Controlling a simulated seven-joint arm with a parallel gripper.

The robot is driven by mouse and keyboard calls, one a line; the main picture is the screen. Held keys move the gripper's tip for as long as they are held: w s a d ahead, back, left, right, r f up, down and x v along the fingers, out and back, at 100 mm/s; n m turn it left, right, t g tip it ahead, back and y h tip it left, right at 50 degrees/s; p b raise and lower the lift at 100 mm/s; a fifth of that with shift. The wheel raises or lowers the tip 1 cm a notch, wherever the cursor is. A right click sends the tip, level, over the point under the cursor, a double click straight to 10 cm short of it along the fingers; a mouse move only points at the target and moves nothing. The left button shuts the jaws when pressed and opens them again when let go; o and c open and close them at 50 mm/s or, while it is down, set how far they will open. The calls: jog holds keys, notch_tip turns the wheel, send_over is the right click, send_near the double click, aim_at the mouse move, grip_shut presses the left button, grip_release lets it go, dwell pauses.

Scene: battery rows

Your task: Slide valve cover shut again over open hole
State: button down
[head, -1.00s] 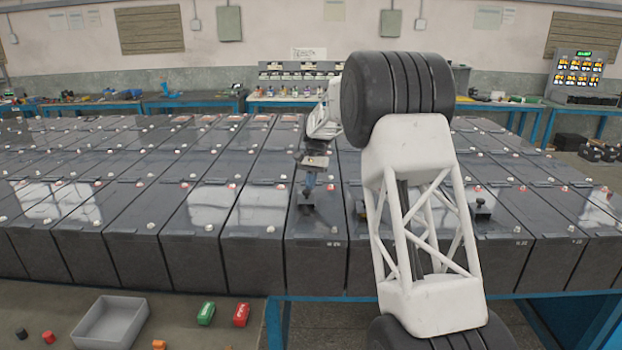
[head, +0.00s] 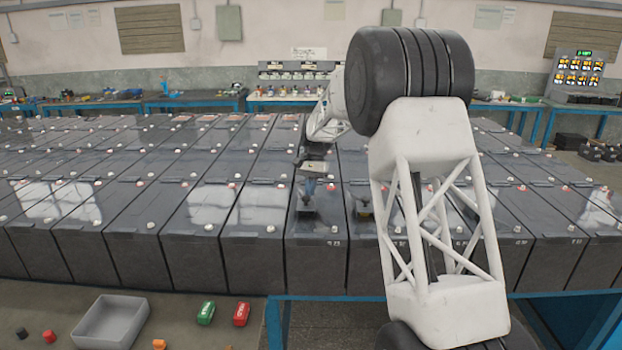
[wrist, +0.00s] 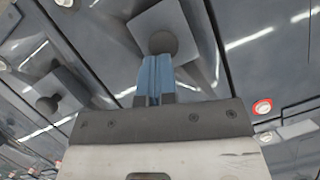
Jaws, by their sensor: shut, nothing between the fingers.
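A dark square valve cover with a round knob (head: 306,208) sits on top of a battery in the front row, near the middle of the head view. In the wrist view its plate (wrist: 181,20) and knob (wrist: 162,43) show just beyond my fingertips. My gripper (head: 309,188) is shut and empty, with its blue fingers (wrist: 156,72) pointing down at the knob. The fingers appear right against or just beside the knob; I cannot tell if they touch. No open hole can be made out; the fingers and cover may hide it.
A second knobbed cover (wrist: 60,88) shows at left in the wrist view. Another fitting (head: 363,208) stands on the battery to the right. Battery terminals with red rings (wrist: 262,107) stick up nearby. A grey tray (head: 110,322) lies on the front left bench.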

jog(key=shift+f, duration=0.2)
jog(key=shift+w+d, duration=0.3)
jog(key=shift+w, duration=0.45)
jog(key=w, duration=0.2)
jog(key=r, duration=0.1)
jog(key=shift+w+d+r, duration=0.1)
jog(key=shift+w+d, duration=0.25)
jog(key=shift+w, duration=0.05)
jog(key=v, duration=0.9)
jog(key=shift+s, duration=0.1)
jog(key=shift+w+a, duration=0.25)
jog(key=shift+w, duration=0.9)
